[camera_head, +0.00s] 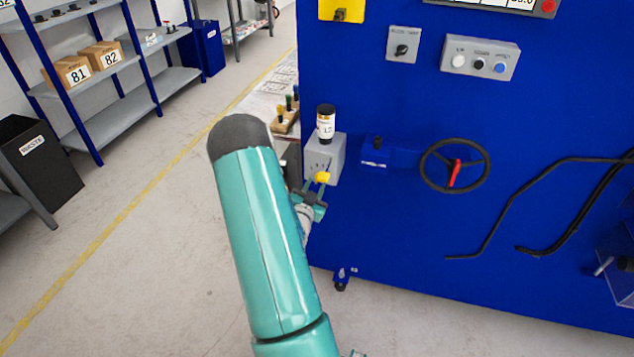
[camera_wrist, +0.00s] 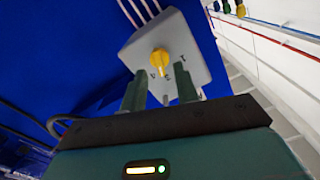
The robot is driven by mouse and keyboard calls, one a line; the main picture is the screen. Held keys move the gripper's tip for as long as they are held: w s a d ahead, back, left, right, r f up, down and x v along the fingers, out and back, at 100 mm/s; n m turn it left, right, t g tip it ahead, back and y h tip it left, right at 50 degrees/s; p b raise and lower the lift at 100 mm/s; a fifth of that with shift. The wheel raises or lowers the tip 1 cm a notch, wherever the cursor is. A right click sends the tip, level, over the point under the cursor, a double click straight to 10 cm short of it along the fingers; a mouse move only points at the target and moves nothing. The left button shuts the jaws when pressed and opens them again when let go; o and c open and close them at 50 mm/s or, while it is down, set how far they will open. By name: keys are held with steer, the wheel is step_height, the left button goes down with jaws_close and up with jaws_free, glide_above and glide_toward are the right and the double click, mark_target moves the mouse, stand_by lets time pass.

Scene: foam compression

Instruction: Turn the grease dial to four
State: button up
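The yellow grease dial (camera_head: 322,178) sits on the front of a small grey box (camera_head: 312,158) at the left edge of the blue machine. The dial (camera_wrist: 160,60) and box (camera_wrist: 185,42) also show in the wrist view, with small dark marks around the dial; a 1 seems legible, the others are too small to tell. My gripper (camera_head: 316,190) is close to the dial. In the wrist view my gripper (camera_wrist: 160,88) is open and empty, its two green fingers apart, with the dial ahead of the gap. I cannot tell whether they touch the box.
A dark bottle (camera_head: 326,124) with a white label stands on the box. A black handwheel (camera_head: 428,174) with a red handle and black hoses (camera_head: 515,205) are to the right. A rack (camera_head: 285,118) with coloured handles is behind on the left. The floor (camera_head: 150,270) at left is clear.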

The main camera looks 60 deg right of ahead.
steer(key=shift+w+d, duration=0.15)
steer(key=shift+d, duration=0.6)
steer(key=shift+w+d, duration=0.1)
steer(key=shift+d, duration=0.6)
steer(key=c, duration=0.6)
steer(key=shift+c, duration=0.2)
steer(key=shift+m, duration=0.4)
steer(key=shift+s+f+m, duration=0.1)
steer(key=shift+f+m, duration=0.05)
steer(key=shift+m, duration=3.45)
